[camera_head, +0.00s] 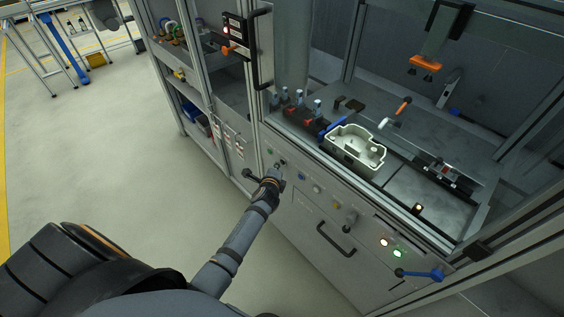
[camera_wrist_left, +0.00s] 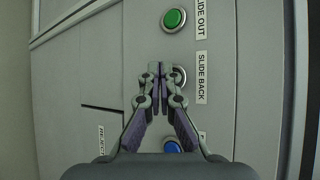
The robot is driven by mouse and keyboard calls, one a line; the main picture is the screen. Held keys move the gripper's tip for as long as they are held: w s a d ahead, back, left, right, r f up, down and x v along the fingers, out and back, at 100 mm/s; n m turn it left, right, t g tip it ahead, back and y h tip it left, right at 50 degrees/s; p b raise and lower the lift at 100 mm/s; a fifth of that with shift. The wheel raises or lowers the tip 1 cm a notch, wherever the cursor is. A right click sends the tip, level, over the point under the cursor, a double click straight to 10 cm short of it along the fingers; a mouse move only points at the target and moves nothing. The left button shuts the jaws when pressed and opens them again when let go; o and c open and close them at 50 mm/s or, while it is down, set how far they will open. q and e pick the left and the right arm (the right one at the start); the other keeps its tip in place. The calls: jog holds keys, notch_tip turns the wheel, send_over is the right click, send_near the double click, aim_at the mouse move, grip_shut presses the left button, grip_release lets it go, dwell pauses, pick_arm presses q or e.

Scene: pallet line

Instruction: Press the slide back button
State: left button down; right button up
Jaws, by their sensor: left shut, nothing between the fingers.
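The slide back button (camera_wrist_left: 180,76) is a pale round button beside the "SLIDE BACK" label (camera_wrist_left: 201,77) in the left wrist view. My left gripper's fingers partly cover it. My left gripper (camera_wrist_left: 154,72) is shut and empty, with its tips at the button's left edge in that picture; I cannot tell whether they touch it. In the head view the left gripper (camera_head: 277,172) is at the upper left part of the cabinet's front panel, close to the row of buttons. My right gripper is not in view.
A green button (camera_wrist_left: 174,20) labelled "SLIDE OUT" and a partly hidden blue button (camera_wrist_left: 172,147) flank it. A black handle (camera_head: 336,240) sticks out lower on the panel. A pale housing (camera_head: 354,150) rests on the worktop. Open floor (camera_head: 130,160) lies left.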

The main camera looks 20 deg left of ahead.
pick_arm(q)
jog(key=shift+s+a, duration=0.1)
jog(key=shift+s, duration=0.25)
jog(key=s, duration=0.1)
jog(key=s+a+p, duration=0.1)
jog(key=s, duration=0.1)
jog(key=s+a, duration=0.1)
jog(key=shift+s+p, duration=0.25)
jog(key=shift+p, duration=0.1)
dwell(0.6)
